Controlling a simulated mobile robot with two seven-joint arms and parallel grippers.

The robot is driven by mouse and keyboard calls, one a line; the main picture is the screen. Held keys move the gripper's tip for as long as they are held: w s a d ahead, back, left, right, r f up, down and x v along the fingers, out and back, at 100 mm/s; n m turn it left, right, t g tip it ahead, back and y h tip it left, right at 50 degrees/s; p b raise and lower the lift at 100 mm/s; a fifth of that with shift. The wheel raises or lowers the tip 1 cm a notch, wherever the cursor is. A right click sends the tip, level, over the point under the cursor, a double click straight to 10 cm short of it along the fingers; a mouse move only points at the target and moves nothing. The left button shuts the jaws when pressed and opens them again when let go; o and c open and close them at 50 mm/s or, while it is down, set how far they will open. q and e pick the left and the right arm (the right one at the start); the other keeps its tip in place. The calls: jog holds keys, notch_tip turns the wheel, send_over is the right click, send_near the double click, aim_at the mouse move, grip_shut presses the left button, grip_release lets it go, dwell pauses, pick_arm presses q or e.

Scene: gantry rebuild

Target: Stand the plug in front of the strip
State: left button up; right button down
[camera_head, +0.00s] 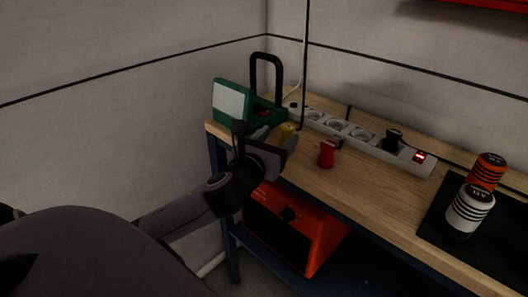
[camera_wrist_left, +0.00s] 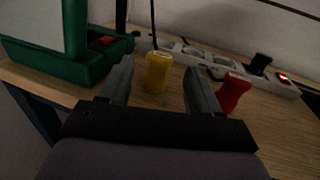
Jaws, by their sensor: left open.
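The white power strip (camera_head: 352,133) lies along the back of the wooden bench, with a black plug (camera_head: 393,140) in it and a lit red switch at its right end. A yellow plug-like block (camera_wrist_left: 158,72) stands upright in front of the strip's left part; in the head view (camera_head: 287,130) my gripper partly hides it. A red plug-like block (camera_head: 327,154) stands to its right, also in the wrist view (camera_wrist_left: 233,92). My left gripper (camera_head: 272,141) is open, its fingers (camera_wrist_left: 158,68) on either side of the yellow block in the wrist view; I cannot tell whether they touch it.
A green work lamp (camera_head: 232,101) with a black handle stands at the bench's left end, close to my gripper. An orange can (camera_head: 487,170) and a white can (camera_head: 468,210) stand on a black mat at right. An orange box (camera_head: 317,234) sits below the bench top.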

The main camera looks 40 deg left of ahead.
pick_arm(q)
jog(key=s+d, duration=0.1)
jog(key=s, duration=0.5)
jog(key=s+d+f+n+g+h, duration=0.1)
jog(key=s+d+f+n, duration=0.3)
jog(key=f+n, duration=0.6)
jog(key=s+d+f+n+g+h, duration=0.2)
jog(key=s+f+n, duration=0.4)
jog(key=f+n, duration=0.4)
jog(key=s+d+f+n+g+h, duration=0.2)
jog(key=s+d+f+n+g, duration=0.2)
jog(key=f+n, duration=0.6)
jog(key=shift+s+d+f+n, duration=0.25)
jog(key=shift+s+d+n, duration=0.2)
jog(key=shift+d+n, duration=0.55)
jog(key=shift+d+m, duration=0.2)
jog(key=shift+m, duration=0.1)
notch_tip(320, 180, up, 4)
jog(key=p, duration=0.4)
jog(key=shift+r, duration=0.25)
